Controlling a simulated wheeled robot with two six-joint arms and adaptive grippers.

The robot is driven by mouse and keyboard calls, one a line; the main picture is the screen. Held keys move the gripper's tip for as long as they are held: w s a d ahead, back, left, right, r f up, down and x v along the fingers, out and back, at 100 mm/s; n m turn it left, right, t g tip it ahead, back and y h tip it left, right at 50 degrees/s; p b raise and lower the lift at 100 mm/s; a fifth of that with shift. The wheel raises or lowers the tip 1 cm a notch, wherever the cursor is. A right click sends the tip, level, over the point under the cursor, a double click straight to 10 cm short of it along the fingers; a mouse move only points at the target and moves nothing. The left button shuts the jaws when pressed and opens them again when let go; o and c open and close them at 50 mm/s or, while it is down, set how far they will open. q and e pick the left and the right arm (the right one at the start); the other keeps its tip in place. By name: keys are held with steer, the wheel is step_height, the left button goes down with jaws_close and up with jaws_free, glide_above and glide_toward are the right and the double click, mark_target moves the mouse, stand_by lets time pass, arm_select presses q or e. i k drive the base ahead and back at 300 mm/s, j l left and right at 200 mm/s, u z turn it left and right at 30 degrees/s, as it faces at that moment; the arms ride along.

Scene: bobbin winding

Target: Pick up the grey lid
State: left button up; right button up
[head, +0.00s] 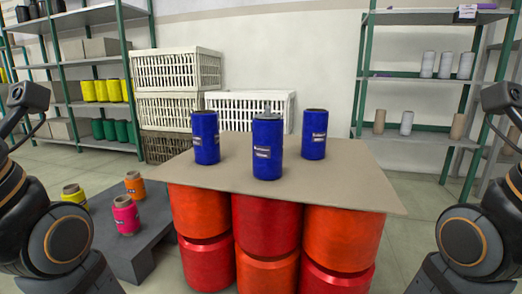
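Three blue cylinders with pale labels stand upright on a tan board: one at the left (206,138), one in the middle and nearest me (267,150), one at the right (314,134). A small grey piece (267,109) shows at the top of the middle cylinder. It may be the grey lid, but it is too small to tell, and I cannot tell whether it sits on the cylinder or behind it. My arms show at the left and right edges, apart from the board. Neither gripper's fingers are in view.
The tan board (350,185) rests on red and orange drums (266,225). A low grey platform (150,225) at left holds pink, orange and yellow spools. White crates (178,70) and shelves stand behind. The board's front and right parts are clear.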

mark_target(268, 115)
steer(key=j+z, duration=0.25)
steer(key=j, duration=0.75)
steer(key=k+j+z, duration=0.1)
steer(key=j+z, duration=0.15)
steer(key=j, duration=0.75)
